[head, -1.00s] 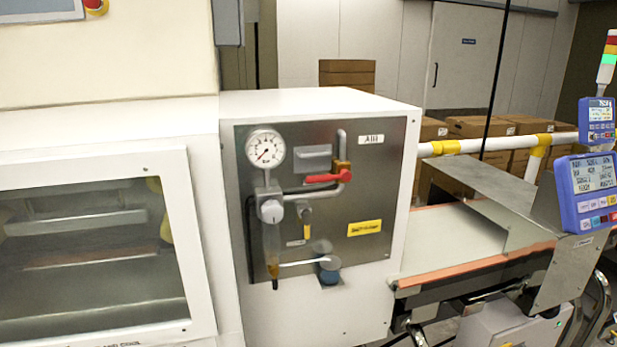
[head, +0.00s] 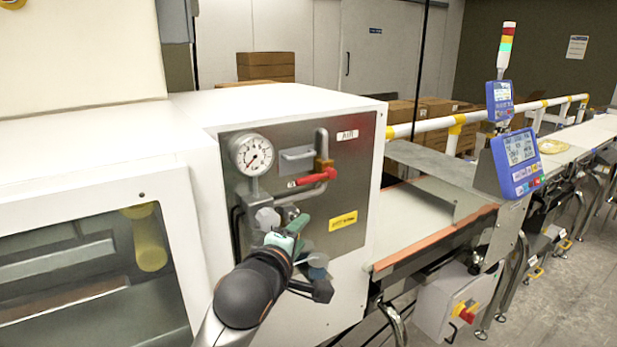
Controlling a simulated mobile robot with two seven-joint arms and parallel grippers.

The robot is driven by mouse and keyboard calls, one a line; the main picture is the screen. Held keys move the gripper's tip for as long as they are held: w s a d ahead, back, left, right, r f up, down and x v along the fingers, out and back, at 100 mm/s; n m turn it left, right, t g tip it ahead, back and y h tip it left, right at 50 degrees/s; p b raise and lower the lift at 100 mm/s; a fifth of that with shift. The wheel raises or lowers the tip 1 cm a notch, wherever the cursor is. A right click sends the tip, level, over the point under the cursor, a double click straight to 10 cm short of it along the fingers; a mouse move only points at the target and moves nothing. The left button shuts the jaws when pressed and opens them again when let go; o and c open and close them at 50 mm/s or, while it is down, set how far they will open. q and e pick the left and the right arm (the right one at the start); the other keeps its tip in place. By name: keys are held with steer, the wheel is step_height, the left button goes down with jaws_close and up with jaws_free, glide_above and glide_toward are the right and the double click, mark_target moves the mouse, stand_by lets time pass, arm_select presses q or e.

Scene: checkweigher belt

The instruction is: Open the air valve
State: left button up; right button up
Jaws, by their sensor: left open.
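The air valve has a red lever handle (head: 318,178) that lies roughly level across a metal pipe with a brass fitting at its right end. It is on the grey panel marked AIR (head: 348,190), on the side of a white cabinet. A round pressure gauge (head: 251,154) sits to its left, with its needle pointing to the lower left. My left gripper (head: 298,236) is open, below the red handle and apart from it, in front of the lower part of the panel. It hides much of the regulator and filter bowl there. My right gripper is not in view.
A yellow label (head: 343,221) is on the panel to the right of my gripper. A conveyor belt (head: 430,208) with an orange edge and a blue display (head: 516,160) stands right of the cabinet. A windowed machine door (head: 95,270) is at the left.

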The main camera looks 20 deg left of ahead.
mark_target(307, 182)
arm_select(q)
step_height(307, 182, up, 7)
steer(key=a+n+y, duration=0.1)
steer(key=n, duration=0.3)
steer(key=shift+t, duration=0.4)
steer(key=w, duration=0.4)
steer(key=w+a+f+p, duration=0.1)
steer(key=w, duration=0.2)
steer(key=w+p, duration=0.1)
steer(key=w, duration=0.3)
steer(key=shift+w+a+f, duration=0.25)
steer(key=shift+w+a, duration=0.05)
steer(key=shift+c, duration=0.3)
jaws_close()
